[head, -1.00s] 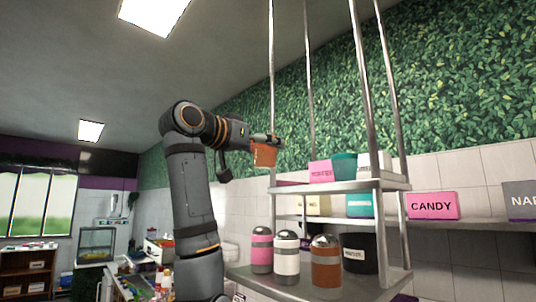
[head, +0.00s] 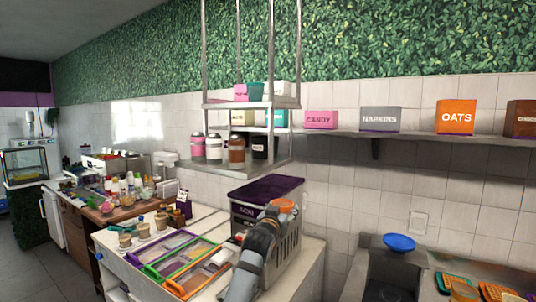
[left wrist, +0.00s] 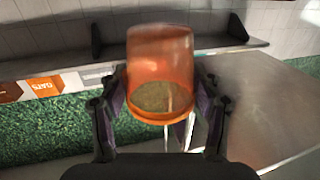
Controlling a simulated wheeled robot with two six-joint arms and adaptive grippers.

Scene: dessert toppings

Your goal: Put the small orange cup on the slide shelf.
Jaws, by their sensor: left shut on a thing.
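My left gripper (head: 283,213) is shut on the small orange cup (head: 284,204). In the left wrist view the translucent orange cup (left wrist: 160,62) sits between both fingers, with something pale brown visible inside. A metal hanging rack (head: 252,104) with shelves is at the upper middle, beyond the gripper. A long wall shelf (head: 420,134) runs to the right of it. The frames do not label either as the slide shelf. My right gripper is not in view.
The crate (head: 268,186) stands on the counter under the rack. Canisters (head: 236,149) and boxes fill much of the rack. Candy (head: 321,119), napkins (head: 380,119) and oats (head: 456,117) boxes stand on the wall shelf, with gaps between them. A blue bowl (head: 399,242) is at right.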

